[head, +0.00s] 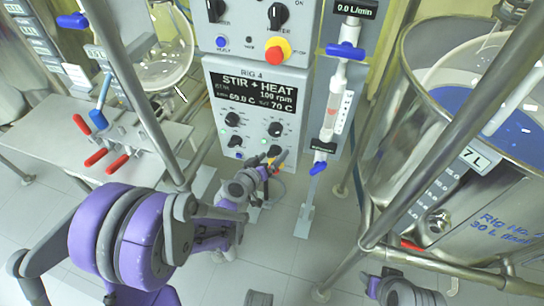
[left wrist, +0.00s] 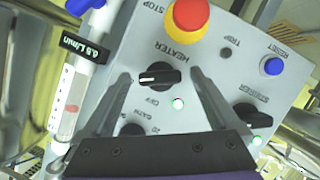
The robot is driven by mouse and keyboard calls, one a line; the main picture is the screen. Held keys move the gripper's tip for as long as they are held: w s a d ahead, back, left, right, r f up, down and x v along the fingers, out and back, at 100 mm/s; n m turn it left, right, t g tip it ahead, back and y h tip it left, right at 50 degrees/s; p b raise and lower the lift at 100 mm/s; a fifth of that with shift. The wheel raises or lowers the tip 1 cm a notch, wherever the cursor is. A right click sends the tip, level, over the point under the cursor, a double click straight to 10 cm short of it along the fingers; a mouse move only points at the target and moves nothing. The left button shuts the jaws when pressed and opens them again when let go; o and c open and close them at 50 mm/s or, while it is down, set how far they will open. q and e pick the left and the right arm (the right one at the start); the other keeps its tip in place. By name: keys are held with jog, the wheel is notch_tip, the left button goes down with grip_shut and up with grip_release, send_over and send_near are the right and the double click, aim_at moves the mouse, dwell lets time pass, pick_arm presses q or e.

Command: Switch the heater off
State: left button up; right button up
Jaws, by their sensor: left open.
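The Rig 4 control box (head: 212,88) reads STIR + HEAT, 100 rpm, 69.0 C and 70 C. In the left wrist view, which is upside down, the black heater knob (left wrist: 160,76) has its white pointer toward picture left, with OFF printed beside it. In the head view my left gripper (head: 270,168) is at the box's lower right and hides part of the knob area.
A red stop button (left wrist: 190,14) is close to the heater knob. The stirrer knob (left wrist: 252,115) and blue reset button (left wrist: 274,66) are on the other side. A flow tube (head: 332,112) stands right of the box.

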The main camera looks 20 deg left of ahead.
pick_arm(q)
jog(key=shift+w, duration=0.1)
jog(key=c, duration=1.4)
jog(key=shift+a+f+n+h, duration=0.1)
jog(key=shift+n+h, duration=0.3)
jog(key=shift+n, duration=0.4)
jog(key=shift+f+n+t+h+b, duration=0.15)
jog(key=shift+n+t+h+b, duration=0.25)
jog(key=shift+n, duration=0.6)
jog(key=n+t+h+b, duration=0.1)
jog(key=n+h+b, duration=0.1)
jog(key=n, duration=0.1)
jog(key=shift+f, duration=0.1)
jog(key=shift+n+t+b, duration=0.4)
jog(key=shift+n+b, duration=0.4)
jog(key=shift+n, duration=0.6)
